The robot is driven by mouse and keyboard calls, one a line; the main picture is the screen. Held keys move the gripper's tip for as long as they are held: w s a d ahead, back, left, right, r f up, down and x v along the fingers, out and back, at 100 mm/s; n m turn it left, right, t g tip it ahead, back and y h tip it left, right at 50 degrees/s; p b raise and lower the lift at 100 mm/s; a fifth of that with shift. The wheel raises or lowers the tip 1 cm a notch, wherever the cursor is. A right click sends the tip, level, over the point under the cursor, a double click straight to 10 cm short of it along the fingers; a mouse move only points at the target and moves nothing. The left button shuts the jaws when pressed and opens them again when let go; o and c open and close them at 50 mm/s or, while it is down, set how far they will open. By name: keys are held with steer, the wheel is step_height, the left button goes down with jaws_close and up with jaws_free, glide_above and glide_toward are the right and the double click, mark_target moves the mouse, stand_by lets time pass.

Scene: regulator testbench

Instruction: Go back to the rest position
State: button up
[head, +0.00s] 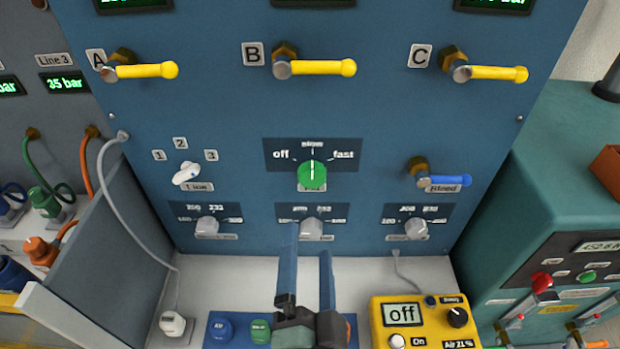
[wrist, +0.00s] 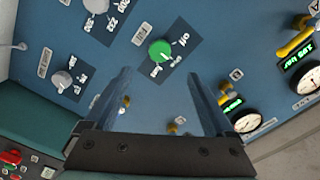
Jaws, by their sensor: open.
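My gripper (head: 308,262) shows at the bottom centre of the head view, its two blue fingers pointing up toward the blue panel (head: 230,120). The fingers are apart with nothing between them. In the wrist view my gripper (wrist: 165,95) is also open, and the panel lies beyond the fingertips. The green knob (head: 312,174) points straight up at "slow" on its off-slow-fast scale. It also shows in the wrist view (wrist: 160,50), above and between the fingers. In the head view the fingers overlap the area near the middle grey knob (head: 311,228); I cannot tell the exact gap.
Yellow levers A (head: 145,71), B (head: 320,67) and C (head: 495,74) point right, as does the blue Bleed lever (head: 448,181). A yellow box (head: 425,320) reading "off" stands right of my gripper. A grey partition (head: 95,265) and a teal machine (head: 555,190) flank the bench.

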steer(key=w+r+n+t+p, duration=0.1)
steer(key=w+r+n+t, duration=0.2)
steer(key=r, duration=1.3)
steer(key=w+r+n+t, duration=0.1)
steer(key=r+n+t, duration=0.3)
steer(key=r, duration=1.1)
steer(key=s+r+n+t, duration=0.2)
steer(key=s+r+n, duration=0.2)
steer(key=r, duration=0.8)
steer(key=shift+s+d+r+p, duration=0.15)
steer(key=shift+s+r+p, duration=0.25)
steer(key=shift+s, duration=0.35)
